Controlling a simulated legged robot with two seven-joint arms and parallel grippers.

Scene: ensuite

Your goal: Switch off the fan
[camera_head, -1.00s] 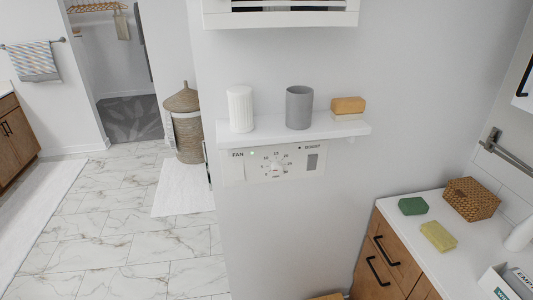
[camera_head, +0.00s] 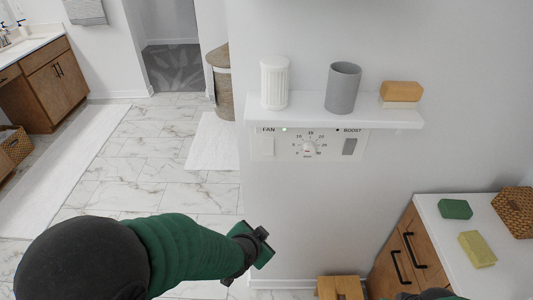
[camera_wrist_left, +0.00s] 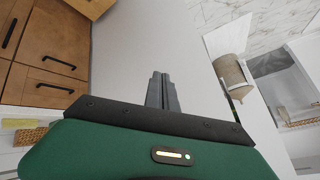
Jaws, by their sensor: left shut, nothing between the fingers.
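The fan panel (camera_head: 327,146) is a white plate on the wall under the shelf. At its left, below the word FAN, is a pale switch (camera_head: 263,147), and a small light (camera_head: 284,129) beside the word glows green. A round timer dial (camera_head: 309,148) sits in the middle and a grey BOOST switch (camera_head: 349,146) at the right. My left gripper (camera_head: 264,234) is below the panel, apart from it. In the left wrist view its fingers (camera_wrist_left: 161,88) are together and empty. A dark and green sliver at the bottom right edge seems my right arm; its gripper is not visible.
The shelf (camera_head: 400,119) juts out above the panel, holding a white ribbed cup (camera_head: 274,84), a grey cup (camera_head: 343,88) and soap bars (camera_head: 401,92). A wooden stool (camera_head: 340,287) stands below. A counter (camera_head: 433,215) is at right; open floor lies left.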

